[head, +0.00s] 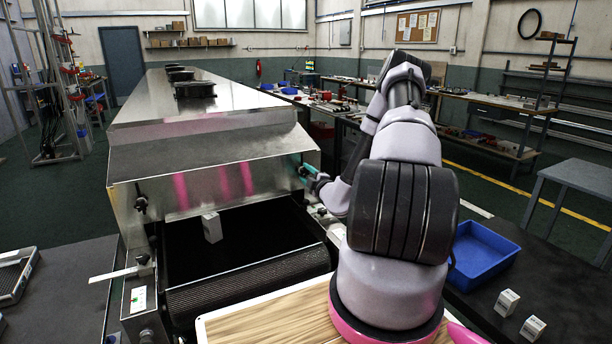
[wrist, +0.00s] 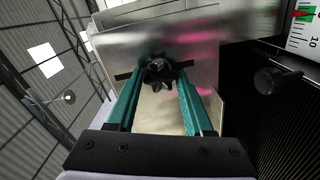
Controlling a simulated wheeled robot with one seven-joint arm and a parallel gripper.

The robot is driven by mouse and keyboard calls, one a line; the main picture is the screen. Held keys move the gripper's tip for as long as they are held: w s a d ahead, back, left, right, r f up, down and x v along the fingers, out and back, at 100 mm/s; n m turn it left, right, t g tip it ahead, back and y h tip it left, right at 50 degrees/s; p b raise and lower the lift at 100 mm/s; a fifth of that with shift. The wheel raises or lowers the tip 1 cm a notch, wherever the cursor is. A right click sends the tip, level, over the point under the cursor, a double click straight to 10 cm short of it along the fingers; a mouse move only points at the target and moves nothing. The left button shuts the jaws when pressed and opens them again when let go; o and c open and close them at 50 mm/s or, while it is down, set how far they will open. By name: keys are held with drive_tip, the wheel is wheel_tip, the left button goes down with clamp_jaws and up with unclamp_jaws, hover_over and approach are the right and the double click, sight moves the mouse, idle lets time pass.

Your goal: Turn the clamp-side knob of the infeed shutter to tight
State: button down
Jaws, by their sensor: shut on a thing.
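The infeed shutter (head: 215,190) is a shiny metal plate across the dryer mouth. A black lobed knob (wrist: 160,73) sits on the metal plate in the wrist view. My gripper (wrist: 155,75) has its two teal fingers closed around this knob, one on each side. In the head view my gripper (head: 306,170) is at the shutter's right end, and the knob there is mostly hidden by the fingers. Another dark knob (head: 141,203) is at the shutter's left end. I cannot read any tight mark on the held knob.
A dark knob on a stem (wrist: 275,80) stands right of my fingers, near a scale (wrist: 303,30) with red and green marks. A small pale box (head: 212,227) is at the dark dryer mouth above the belt (head: 250,280). A blue tray (head: 480,258) lies right of my arm.

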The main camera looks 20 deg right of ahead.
drive_tip(key=m, duration=0.5)
drive_tip(key=shift+f+m, duration=0.1)
drive_tip(key=shift+m, duration=0.2)
drive_tip(key=shift+s, duration=0.1)
idle(0.4)
drive_tip(key=shift+c, duration=1.5)
unclamp_jaws()
drive_tip(key=s, duration=1)
drive_tip(key=shift+s+d, duration=0.25)
drive_tip(key=shift+s, duration=0.1)
